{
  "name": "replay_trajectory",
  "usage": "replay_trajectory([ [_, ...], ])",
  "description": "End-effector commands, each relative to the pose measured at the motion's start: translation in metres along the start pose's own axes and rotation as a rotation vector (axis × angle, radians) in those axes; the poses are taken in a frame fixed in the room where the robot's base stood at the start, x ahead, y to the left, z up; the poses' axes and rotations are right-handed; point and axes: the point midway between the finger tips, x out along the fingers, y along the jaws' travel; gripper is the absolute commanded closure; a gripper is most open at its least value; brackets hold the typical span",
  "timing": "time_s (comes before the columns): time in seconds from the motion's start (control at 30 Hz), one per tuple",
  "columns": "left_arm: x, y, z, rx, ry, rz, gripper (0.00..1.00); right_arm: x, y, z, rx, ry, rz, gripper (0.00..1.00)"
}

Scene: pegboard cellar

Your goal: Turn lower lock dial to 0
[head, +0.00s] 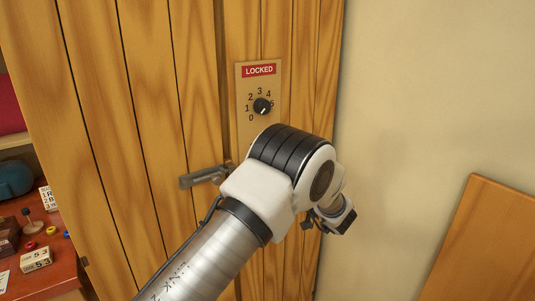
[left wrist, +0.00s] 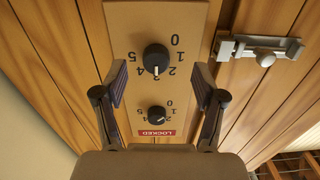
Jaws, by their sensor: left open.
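A tan lock panel (head: 245,85) with a red LOCKED label is on the wooden door. In the head view the upper dial (head: 262,106) shows; my left arm hides the lower one. In the left wrist view, which is upside down, the black lower dial (left wrist: 157,58) has its white pointer at about 3. Its 0 (left wrist: 175,41) is at the upper right in that view. My left gripper (left wrist: 159,82) is open, with one finger on each side of the lower dial in that picture and apart from it. The gripper is partly hidden in the head view (head: 329,222). My right gripper is not in view.
A metal latch (head: 203,177) is on the door left of my arm; it also shows in the left wrist view (left wrist: 262,50). The upper dial (left wrist: 156,114) lies near the fingers in that view. A desk with small objects (head: 40,258) is at left, a wooden board (head: 490,245) at right.

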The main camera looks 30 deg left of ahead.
Motion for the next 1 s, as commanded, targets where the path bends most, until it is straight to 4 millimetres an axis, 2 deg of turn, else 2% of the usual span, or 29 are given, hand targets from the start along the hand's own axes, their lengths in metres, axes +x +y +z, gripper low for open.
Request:
replay_trajectory([
  [0.03,-0.004,0.002,-0.024,-0.018,0.013,0.008,0.3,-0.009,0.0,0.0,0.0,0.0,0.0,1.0],
  [0.1,-0.003,0.003,-0.035,-0.032,0.019,0.01,0.3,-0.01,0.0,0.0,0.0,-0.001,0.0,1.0],
  [0.27,0.018,0.003,-0.035,-0.034,0.017,0.009,0.3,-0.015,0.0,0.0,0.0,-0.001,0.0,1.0],
  [0.5,0.063,0.004,-0.035,-0.033,0.017,0.011,0.3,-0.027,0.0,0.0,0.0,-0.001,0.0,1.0],
  [0.63,0.074,0.004,-0.034,-0.033,0.018,0.011,0.3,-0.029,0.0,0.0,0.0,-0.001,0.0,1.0],
  [0.83,0.074,0.004,-0.034,-0.032,0.019,0.013,0.3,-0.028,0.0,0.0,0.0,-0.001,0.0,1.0],
  [0.87,0.074,0.004,-0.033,-0.032,0.019,0.013,0.33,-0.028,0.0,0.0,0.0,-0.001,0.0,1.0],
  [1.0,0.074,0.004,-0.033,-0.032,0.018,0.013,0.83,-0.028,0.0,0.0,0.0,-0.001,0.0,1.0],
])
